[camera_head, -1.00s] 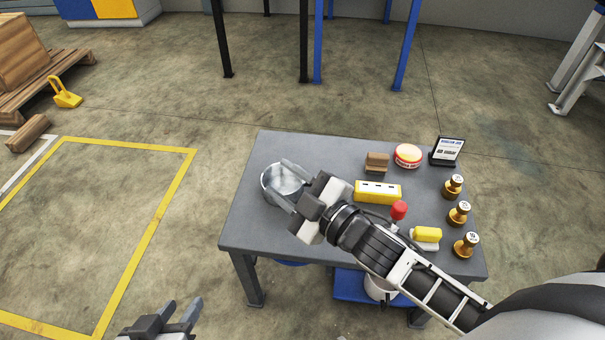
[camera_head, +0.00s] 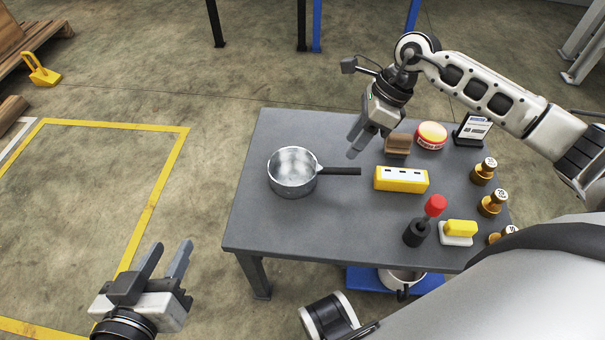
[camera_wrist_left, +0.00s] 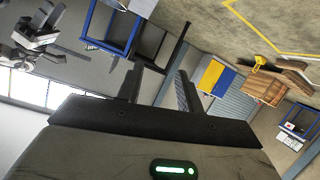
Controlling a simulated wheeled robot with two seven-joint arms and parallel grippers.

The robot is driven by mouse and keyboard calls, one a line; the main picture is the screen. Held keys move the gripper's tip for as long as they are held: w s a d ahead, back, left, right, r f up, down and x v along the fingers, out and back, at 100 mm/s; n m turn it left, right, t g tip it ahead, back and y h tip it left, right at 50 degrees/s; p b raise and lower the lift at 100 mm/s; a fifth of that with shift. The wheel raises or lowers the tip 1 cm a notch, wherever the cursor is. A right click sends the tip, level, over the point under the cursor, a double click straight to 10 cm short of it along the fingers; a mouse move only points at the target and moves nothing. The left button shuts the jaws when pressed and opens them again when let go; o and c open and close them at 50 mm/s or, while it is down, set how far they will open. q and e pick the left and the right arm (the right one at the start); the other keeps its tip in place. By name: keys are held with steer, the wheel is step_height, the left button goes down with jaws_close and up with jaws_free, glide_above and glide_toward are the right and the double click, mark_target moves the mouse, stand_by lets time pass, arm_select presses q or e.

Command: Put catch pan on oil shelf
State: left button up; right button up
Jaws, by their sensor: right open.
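A round metal pan (camera_head: 292,180) with a dark handle (camera_head: 340,171) stands upright on the grey table, its handle pointing right. I take it to be the catch pan. My right gripper (camera_head: 357,138) is open and empty above the table's back part, beyond the handle and apart from it. My left gripper (camera_head: 172,246) is open and empty, left of the table over the floor; its spread fingers also show in the left wrist view (camera_wrist_left: 158,85). A blue shelf (camera_head: 362,280) sits low under the table's front edge; I cannot tell whether it is the oil shelf.
A pale container (camera_head: 400,280) stands on the low blue shelf.

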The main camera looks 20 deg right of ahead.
mark_target(330, 168)
steer(key=x, duration=0.4)
steer(key=shift+a+f+b, duration=0.15)
steer(key=shift+f+b, duration=0.2)
steer(key=shift+b, duration=0.05)
steer(key=shift+w+a+f, duration=0.1)
steer(key=shift+a+f, duration=0.1)
steer(key=shift+f, duration=0.2)
steer(key=b+x, duration=0.1)
steer(key=x, duration=0.1)
steer(key=b+x, duration=0.1)
steer(key=x, duration=0.1)
steer(key=shift+w+a+f, duration=0.1)
steer(key=shift+w+f, duration=0.1)
steer(key=shift+w, duration=0.05)
steer(key=shift+a+f, duration=0.1)
steer(key=shift+f, duration=0.05)
arm_select(q)
steer(key=shift+w+d+r+n+t+h, duration=0.1)
steer(key=shift+d+r+n+t+h, duration=0.15)
steer(key=shift+r, duration=0.2)
steer(key=shift+w+d+r+n+t+h, duration=0.15)
steer(key=shift+d+r+t+h, duration=0.1)
steer(key=shift+r+h, duration=0.15)
arm_select(e)
jaws_close()
